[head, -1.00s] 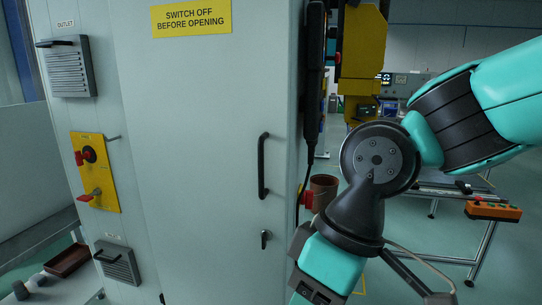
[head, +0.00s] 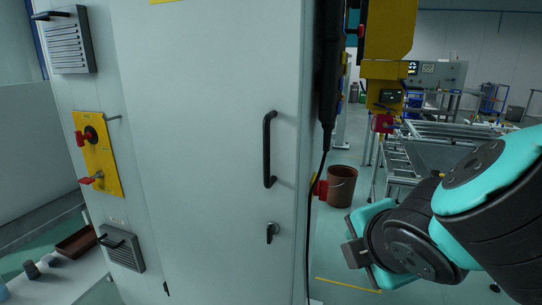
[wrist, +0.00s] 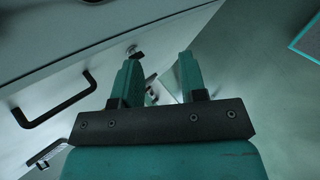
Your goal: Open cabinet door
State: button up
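The cabinet door (head: 205,150) is a tall pale grey panel, and it looks shut. Its black vertical bar handle (head: 268,150) is near the right edge, with a small dark latch (head: 271,232) below it. In the wrist view, a black bar handle (wrist: 58,105) is at the left and a small latch (wrist: 133,51) is just beyond the fingertips. My gripper (wrist: 160,75) has its two teal fingers apart with nothing held between them. In the head view my wrist is right of the cabinet, lower than the handle and apart from it; the fingers are not clear there.
A black cable hangs from a dark holder (head: 329,75) along the cabinet's right edge. A brown bucket (head: 341,187) stands behind. The left side carries a yellow switch plate (head: 98,150) and vents (head: 66,42). A metal frame table (head: 440,150) is at the right.

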aim_at(268, 146)
jog(key=a+r+n+t+y+b, duration=0.1)
jog(key=a+r+n+t+y, duration=0.4)
jog(key=a+r+n+t, duration=0.9)
jog(key=w+f+n+g+p, duration=0.1)
jog(key=w+p, duration=0.2)
jog(key=w, duration=0.2)
jog(key=w+f+n+g+p, duration=0.1)
jog(key=w+g+p, duration=0.1)
jog(key=w, duration=0.3)
jog(key=w+f+n+g+p, duration=0.1)
jog(key=w+g+p, duration=0.1)
jog(key=w, duration=0.4)
jog(key=shift+a+f+n+p, duration=0.25)
jog(key=shift+f+n+p, duration=0.1)
jog(key=shift+p, duration=0.45)
grip_shut()
